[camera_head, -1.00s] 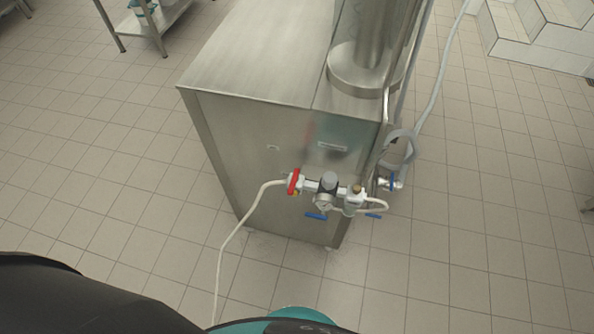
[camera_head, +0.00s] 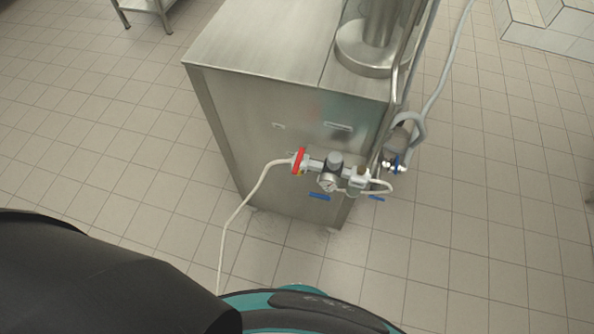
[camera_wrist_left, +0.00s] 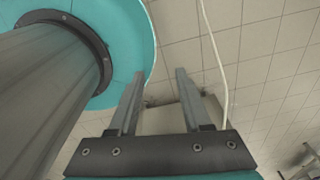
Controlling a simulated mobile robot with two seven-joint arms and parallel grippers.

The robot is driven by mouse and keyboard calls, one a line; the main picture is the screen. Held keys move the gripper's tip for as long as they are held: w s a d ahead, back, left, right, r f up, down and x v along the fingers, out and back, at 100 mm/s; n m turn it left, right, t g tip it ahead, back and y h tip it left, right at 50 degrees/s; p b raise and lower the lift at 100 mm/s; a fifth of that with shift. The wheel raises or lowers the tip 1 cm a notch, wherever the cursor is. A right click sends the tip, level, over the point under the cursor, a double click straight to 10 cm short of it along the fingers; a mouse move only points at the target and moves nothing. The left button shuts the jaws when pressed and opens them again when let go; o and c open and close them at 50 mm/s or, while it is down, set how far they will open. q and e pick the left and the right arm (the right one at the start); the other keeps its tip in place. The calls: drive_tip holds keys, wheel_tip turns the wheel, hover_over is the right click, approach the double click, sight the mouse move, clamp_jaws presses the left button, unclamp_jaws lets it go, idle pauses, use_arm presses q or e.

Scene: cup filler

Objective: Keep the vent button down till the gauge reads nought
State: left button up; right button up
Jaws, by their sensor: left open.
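The round gauge (camera_head: 328,184) sits on a small row of air fittings on the front of a steel cabinet (camera_head: 270,130); its reading is too small to tell. A grey knob (camera_head: 335,160) stands above it, and a small brass-coloured part (camera_head: 359,172) is to its right. I cannot tell for sure which part is the vent button. My left gripper (camera_wrist_left: 160,74) is open and empty in the left wrist view, with no fitting clearly between its fingers. It is not visible in the head view. My right gripper is in neither view.
A red handle (camera_head: 299,161) is at the fittings' left end. A pale hose (camera_head: 245,200) runs from there to the floor; a pale line also shows in the left wrist view (camera_wrist_left: 213,50). A blue-handled valve (camera_head: 396,164) is on the right. Tiled floor around is free.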

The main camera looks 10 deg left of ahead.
use_arm(q)
clamp_jaws()
idle(0.4)
drive_tip(key=shift+a, duration=0.1)
idle(1.3)
